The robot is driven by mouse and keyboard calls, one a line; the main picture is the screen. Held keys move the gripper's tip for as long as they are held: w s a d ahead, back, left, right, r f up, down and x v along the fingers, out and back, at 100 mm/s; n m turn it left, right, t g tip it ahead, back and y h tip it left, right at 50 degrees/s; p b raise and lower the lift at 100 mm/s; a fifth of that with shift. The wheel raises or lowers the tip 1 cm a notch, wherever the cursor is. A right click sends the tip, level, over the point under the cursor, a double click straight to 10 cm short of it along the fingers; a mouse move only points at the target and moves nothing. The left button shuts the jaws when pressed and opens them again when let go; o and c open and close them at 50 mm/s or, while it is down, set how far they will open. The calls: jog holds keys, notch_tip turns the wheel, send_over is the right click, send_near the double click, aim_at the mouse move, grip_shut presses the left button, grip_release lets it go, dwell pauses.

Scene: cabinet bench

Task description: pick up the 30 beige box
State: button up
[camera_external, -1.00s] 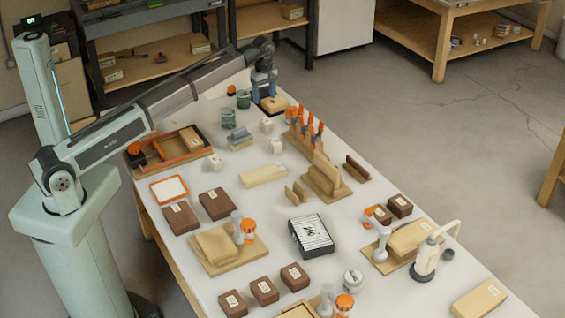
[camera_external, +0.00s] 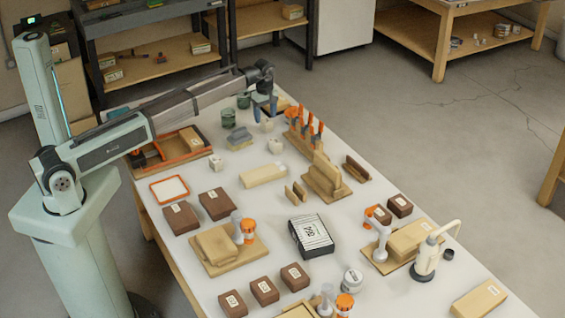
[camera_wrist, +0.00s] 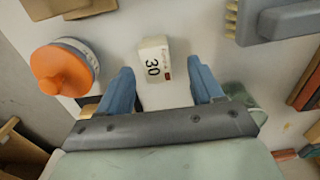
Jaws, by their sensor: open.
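The beige box marked 30 (camera_wrist: 155,59) is a small pale block in the wrist view, lying on the white bench just beyond my fingertips, about midway between them. Its label faces the camera. In the external view it appears to be the small pale block (camera_external: 267,125) just below my gripper (camera_external: 265,112). My gripper also shows in the wrist view (camera_wrist: 157,80), with its two blue fingers spread apart and nothing between them. I cannot tell the exact height of the fingertips above the bench.
In the wrist view, an orange-capped jar (camera_wrist: 63,69) stands close left and a grey-blue brush-like block (camera_wrist: 285,20) lies upper right. Green jars (camera_external: 228,118) and a rack of orange-handled tools (camera_external: 304,130) flank the gripper in the external view. Other small pale blocks (camera_external: 275,146) stand nearby.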

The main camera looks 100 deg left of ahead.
aim_at(266, 120)
jog(key=shift+w+a+f, duration=0.1)
jog(key=shift+f, duration=0.85)
jog(key=shift+w+a+f, duration=0.1)
jog(key=shift+f, duration=0.85)
jog(key=shift+c, duration=0.5)
jog(key=c, duration=1)
jog(key=shift+r, duration=0.15)
